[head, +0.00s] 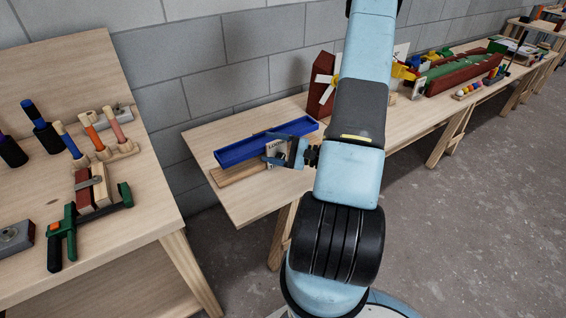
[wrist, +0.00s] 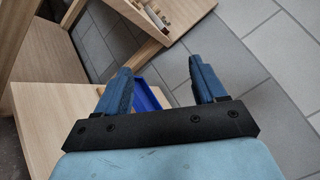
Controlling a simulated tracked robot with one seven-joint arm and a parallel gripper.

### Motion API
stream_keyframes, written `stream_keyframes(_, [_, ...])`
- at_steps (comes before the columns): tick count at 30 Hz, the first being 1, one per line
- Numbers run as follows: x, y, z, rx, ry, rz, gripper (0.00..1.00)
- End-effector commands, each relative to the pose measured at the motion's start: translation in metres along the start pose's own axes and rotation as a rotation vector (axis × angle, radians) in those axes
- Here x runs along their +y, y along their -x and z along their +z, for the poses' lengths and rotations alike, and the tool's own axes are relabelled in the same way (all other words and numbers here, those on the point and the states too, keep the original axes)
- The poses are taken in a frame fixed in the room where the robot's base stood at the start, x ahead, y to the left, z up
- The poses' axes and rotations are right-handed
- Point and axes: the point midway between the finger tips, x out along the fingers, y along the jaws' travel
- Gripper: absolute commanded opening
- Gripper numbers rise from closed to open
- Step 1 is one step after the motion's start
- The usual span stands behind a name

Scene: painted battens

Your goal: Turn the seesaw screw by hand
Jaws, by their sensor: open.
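A long blue trough-like beam (head: 240,153), which looks like the seesaw, lies over a wooden base (head: 238,173) on the middle bench. My gripper (head: 278,152) is at the beam's near side, its blue fingers spread and empty. In the wrist view my gripper (wrist: 161,78) is open, and part of the blue beam (wrist: 147,95) shows beyond and between the fingers. I cannot make out the screw in either view; whether the fingers touch anything is unclear.
The left bench (head: 110,240) carries a green-and-black clamp (head: 68,232) and several handled tools. A dark red block (head: 322,80) stands at the back, right of the beam. The middle bench's front left corner (head: 235,212) is bare. A grey block wall (head: 215,65) stands behind.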

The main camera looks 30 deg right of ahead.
Motion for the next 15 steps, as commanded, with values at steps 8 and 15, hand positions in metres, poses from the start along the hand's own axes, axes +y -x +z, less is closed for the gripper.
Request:
stream_keyframes(8, [0.043, 0.052, -0.06, 0.296, -0.028, -0.216, 0.7])
stream_keyframes(15, [0.088, 0.097, -0.093, 0.553, -0.031, -0.328, 0.7])
